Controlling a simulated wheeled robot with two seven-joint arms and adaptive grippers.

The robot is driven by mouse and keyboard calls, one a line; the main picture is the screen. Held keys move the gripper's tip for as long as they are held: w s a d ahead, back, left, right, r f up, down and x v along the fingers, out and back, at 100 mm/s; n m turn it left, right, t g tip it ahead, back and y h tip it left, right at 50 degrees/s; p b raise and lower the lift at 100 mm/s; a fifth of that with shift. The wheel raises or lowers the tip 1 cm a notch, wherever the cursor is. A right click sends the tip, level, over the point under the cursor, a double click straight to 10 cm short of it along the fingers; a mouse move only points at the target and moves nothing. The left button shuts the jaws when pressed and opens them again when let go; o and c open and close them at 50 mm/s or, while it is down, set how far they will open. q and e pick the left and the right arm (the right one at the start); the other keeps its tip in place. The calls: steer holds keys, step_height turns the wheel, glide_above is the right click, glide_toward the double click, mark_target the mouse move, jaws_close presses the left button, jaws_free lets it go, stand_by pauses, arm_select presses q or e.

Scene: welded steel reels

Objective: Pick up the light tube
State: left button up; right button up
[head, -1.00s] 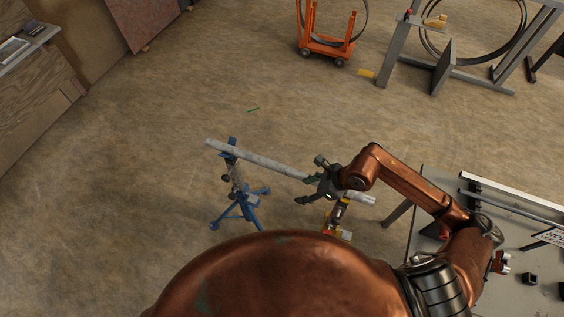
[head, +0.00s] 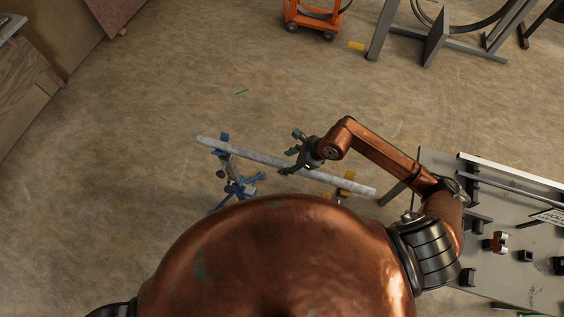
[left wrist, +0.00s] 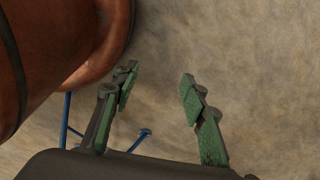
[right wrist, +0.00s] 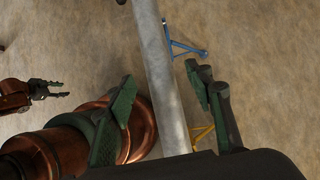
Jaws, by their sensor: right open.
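The light tube (head: 255,157) is a long pale grey tube lying across a blue stand (head: 236,185) and a yellow stand (head: 347,181) in the head view. My right gripper (head: 293,153) is at the tube's middle, open. In the right wrist view the tube (right wrist: 155,50) runs between the two spread green-padded fingers of my right gripper (right wrist: 164,95), with gaps on both sides. My left gripper (left wrist: 158,78) is open and empty over bare floor in the left wrist view. It also shows at the left of the right wrist view (right wrist: 66,89), away from the tube.
A grey table (head: 500,250) with black fixtures stands at the right, close to my right arm. An orange cart (head: 315,22) and grey steel frames (head: 435,50) stand at the back. A wooden panel (head: 25,95) is at the left.

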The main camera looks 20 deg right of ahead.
steer(key=shift+w+a+f, duration=0.2)
steer(key=shift+a+f, duration=0.1)
steer(key=shift+f, duration=0.2)
steer(key=shift+a+f, duration=0.15)
steer(key=shift+f, duration=0.15)
steer(key=shift+w+f, duration=0.1)
steer(key=shift+f, duration=0.15)
steer(key=shift+c, duration=1.4)
steer(key=c, duration=0.6)
jaws_close()
arm_select(q)
steer(key=shift+w+r, duration=0.3)
steer(key=shift+w, duration=0.5)
steer(key=shift+w, duration=0.2)
arm_select(e)
steer(key=shift+a+r, duration=0.1)
steer(key=shift+r, duration=0.05)
